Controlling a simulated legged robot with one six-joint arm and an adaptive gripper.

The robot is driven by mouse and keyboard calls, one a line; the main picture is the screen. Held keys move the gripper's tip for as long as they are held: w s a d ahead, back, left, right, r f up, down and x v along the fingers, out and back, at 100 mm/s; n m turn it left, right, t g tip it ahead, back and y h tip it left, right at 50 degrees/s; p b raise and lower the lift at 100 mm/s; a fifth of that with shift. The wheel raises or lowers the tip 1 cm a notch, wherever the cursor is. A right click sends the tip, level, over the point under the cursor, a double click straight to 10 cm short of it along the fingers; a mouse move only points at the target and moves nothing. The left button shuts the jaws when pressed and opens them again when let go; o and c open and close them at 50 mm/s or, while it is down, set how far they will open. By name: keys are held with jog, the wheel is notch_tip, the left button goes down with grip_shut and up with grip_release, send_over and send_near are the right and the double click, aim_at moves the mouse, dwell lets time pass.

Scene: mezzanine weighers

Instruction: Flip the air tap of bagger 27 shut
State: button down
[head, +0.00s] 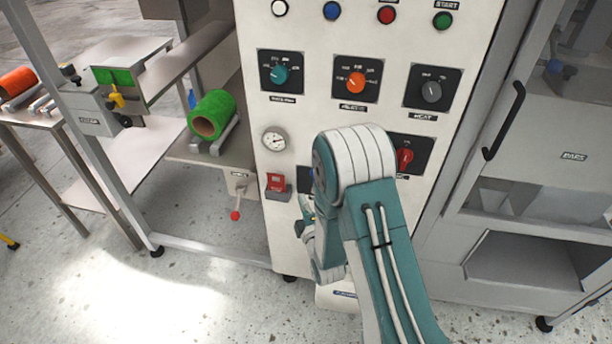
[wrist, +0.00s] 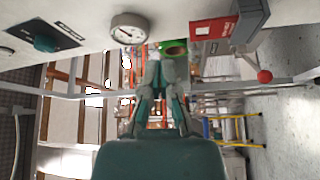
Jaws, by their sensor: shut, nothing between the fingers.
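Candidates for the air tap show left of and on the white panel, but I cannot read any label naming bagger 27. A lever with a red ball knob (head: 235,215) hangs down under a small plate; its knob is at the right in the wrist view (wrist: 265,77). A red and grey switch (head: 276,183) is on the panel's lower left; it shows large at the top right of the wrist view (wrist: 213,27). A yellow handle (head: 117,97) is on the grey box farther left. My gripper (wrist: 160,68) is shut and empty, partly hidden by my arm in the head view (head: 303,212).
The white control panel (head: 305,110) carries knobs, buttons and a gauge (head: 274,139). A green roll (head: 211,115) lies on a shelf at the left. A grey cabinet (head: 555,150) with a black handle stands at the right. Open floor shows at the lower left.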

send_over(309, 176)
jog(key=s+a, duration=0.1)
jog(key=s, duration=0.4)
jog(key=shift+s+a+r, duration=0.1)
jog(key=shift+s, duration=0.05)
dwell(0.5)
jog(key=shift+d+m, duration=0.35)
jog(key=shift+m, duration=0.05)
